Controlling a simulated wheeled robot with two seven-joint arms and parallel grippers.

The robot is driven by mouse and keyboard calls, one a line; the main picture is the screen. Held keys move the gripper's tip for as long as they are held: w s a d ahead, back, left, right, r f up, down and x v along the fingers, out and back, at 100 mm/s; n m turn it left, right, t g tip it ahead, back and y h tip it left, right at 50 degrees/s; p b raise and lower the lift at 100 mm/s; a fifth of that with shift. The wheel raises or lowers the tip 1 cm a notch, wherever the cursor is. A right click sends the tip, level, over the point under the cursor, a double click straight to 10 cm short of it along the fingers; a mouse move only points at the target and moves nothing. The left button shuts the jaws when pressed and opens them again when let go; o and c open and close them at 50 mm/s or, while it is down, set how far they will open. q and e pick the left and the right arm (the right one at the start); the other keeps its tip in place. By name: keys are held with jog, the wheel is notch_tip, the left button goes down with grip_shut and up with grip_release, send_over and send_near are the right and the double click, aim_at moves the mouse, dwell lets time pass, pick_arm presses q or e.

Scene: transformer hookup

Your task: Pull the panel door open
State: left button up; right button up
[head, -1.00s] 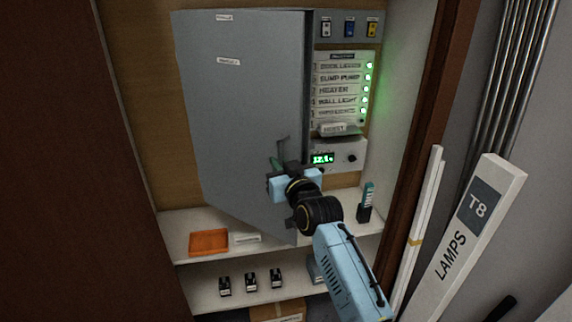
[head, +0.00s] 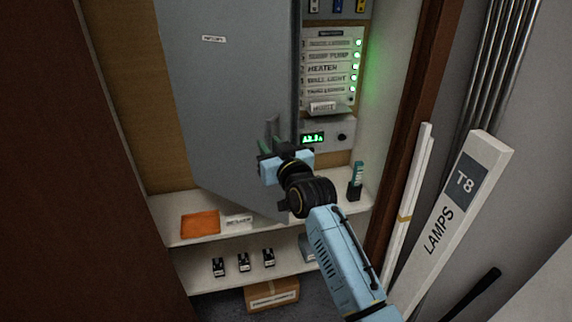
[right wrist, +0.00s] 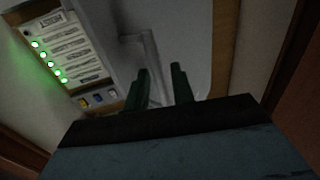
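The panel door (head: 225,100) is a grey sheet on the left of the panel in the head view. Its lower edge slants down to the right and overhangs the shelf, so it looks partly swung out. A grey handle (head: 272,127) stands near its right edge; the handle also shows in the right wrist view (right wrist: 150,48). My right gripper (head: 272,145) is at the handle. Its two green fingers (right wrist: 161,72) are apart, one on each side of the handle bar, with a gap at the right finger. Contact is hard to tell. My left gripper is not in view.
Breaker rows with green lights (head: 330,70) lie right of the door. Below are a shelf with an orange tray (head: 200,224) and a teal-topped item (head: 356,180), and a cardboard box (head: 272,296). A white lamp box (head: 455,205) leans at the right, near my right arm.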

jog(key=b+v, duration=0.1)
jog(key=v, duration=1.1)
jog(key=shift+a+r, duration=0.1)
